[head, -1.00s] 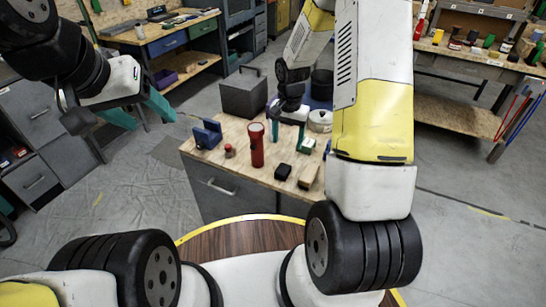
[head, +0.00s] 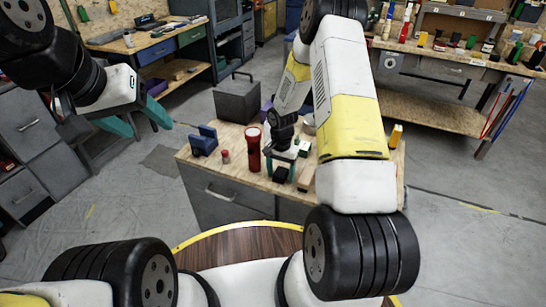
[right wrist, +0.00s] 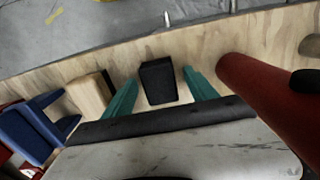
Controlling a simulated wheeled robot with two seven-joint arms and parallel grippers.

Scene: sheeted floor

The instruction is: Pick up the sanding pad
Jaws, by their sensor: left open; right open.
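The sanding pad looks to be the small black block (head: 281,175) on the wooden top of the workbench (head: 233,170), near its front edge. It also shows in the right wrist view (right wrist: 158,82). My right gripper (head: 286,165) points down over it, open. In the right wrist view the teal fingers of my right gripper (right wrist: 160,76) stand on either side of the black block, with gaps visible; I cannot tell how high the tips are. My left gripper (head: 149,128) is open and empty, away at the left, clear of the bench.
A red flashlight (head: 253,149) stands on one side of the block, and a wooden block (right wrist: 90,95) lies close on the other. A blue vise (head: 204,140) and a small red-topped item (head: 225,156) are further left. A grey toolbox (head: 237,100) stands behind. My right arm hides part of the bench.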

